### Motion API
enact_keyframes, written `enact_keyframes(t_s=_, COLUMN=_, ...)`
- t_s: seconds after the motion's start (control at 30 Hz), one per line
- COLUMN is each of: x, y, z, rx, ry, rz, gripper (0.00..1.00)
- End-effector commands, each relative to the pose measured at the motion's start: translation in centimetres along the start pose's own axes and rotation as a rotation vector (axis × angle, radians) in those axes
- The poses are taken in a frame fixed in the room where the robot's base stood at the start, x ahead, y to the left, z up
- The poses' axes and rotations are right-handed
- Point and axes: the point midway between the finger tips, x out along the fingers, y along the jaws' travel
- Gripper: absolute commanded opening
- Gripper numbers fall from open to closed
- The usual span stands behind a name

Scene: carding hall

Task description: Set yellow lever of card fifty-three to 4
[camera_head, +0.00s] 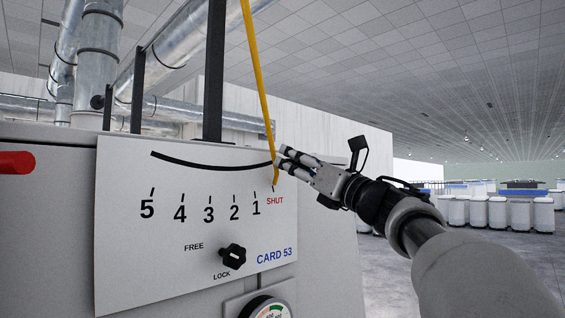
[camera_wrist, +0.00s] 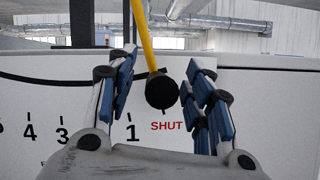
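The yellow lever (camera_head: 257,70) comes down from the top of the picture across the white panel marked CARD 53 (camera_head: 130,250). Its lower end is at the SHUT mark, right of the 1. In the wrist view the lever (camera_wrist: 144,38) ends in a round black knob (camera_wrist: 161,90) just above SHUT. My gripper (camera_head: 279,157) is at the lever's lower end, its fingers hiding part of it. In the wrist view my gripper (camera_wrist: 160,62) is open, with the knob between its fingers, nearer the right ones. Contact cannot be told.
A black FREE/LOCK knob (camera_head: 232,256) sits below the scale; its setting is unclear. A gauge (camera_head: 266,308) is beneath it. A red handle (camera_head: 16,162) sticks out at the left. The floor to the right is clear, with white bins (camera_head: 497,212) far back.

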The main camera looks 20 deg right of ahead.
Motion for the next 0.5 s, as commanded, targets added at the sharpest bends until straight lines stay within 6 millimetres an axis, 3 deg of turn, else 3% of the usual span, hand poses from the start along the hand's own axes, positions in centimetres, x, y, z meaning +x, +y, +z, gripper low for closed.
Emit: enact_keyframes(t_s=0.5, x=-0.03, y=0.02, z=0.02, rx=0.0, ry=0.0, rz=0.0, gripper=0.12)
